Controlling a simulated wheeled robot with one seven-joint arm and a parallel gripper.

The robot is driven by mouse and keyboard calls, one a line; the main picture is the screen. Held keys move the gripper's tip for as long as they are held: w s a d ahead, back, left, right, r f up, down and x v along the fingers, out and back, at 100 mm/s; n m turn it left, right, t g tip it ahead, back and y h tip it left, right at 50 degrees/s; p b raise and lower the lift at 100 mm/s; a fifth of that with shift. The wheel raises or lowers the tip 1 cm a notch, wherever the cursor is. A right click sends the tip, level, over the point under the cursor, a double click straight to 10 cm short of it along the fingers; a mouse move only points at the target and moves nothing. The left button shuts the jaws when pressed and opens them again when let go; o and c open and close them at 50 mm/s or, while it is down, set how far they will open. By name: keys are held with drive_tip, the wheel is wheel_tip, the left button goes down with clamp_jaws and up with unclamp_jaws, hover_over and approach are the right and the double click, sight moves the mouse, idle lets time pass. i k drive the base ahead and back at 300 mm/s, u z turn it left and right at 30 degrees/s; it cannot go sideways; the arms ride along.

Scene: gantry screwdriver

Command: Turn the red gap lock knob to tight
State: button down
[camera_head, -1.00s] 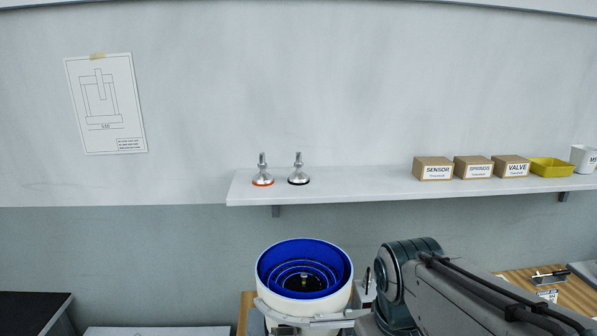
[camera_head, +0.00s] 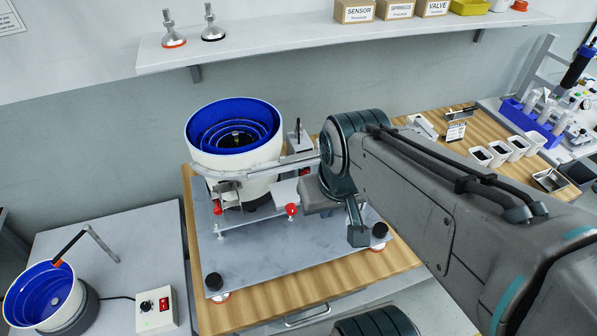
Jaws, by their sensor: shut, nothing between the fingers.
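Two small red knobs show on the feeder station in the head view: one red knob (camera_head: 291,210) just left of my gripper, another red knob (camera_head: 217,208) further left under the bowl. I cannot tell from their looks which is the gap lock knob, nor read any tight mark. The white feeder bowl (camera_head: 235,165) with blue inner rings stands behind them. My gripper (camera_head: 357,236) hangs below my wrist, right of the nearer knob and apart from it in the picture. It is shut and empty; my arm partly hides it and the rail end.
The grey base plate (camera_head: 250,265) sits on a wooden bench top (camera_head: 280,313). A second blue bowl (camera_head: 42,297) and a control box (camera_head: 156,310) stand at lower left. A wall shelf (camera_head: 270,43) runs behind. White bins (camera_head: 500,150) stand at right.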

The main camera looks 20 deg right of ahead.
sight(291, 209)
drive_tip(key=z, duration=0.05)
drive_tip(key=k, duration=1.15)
drive_tip(key=z, duration=0.4)
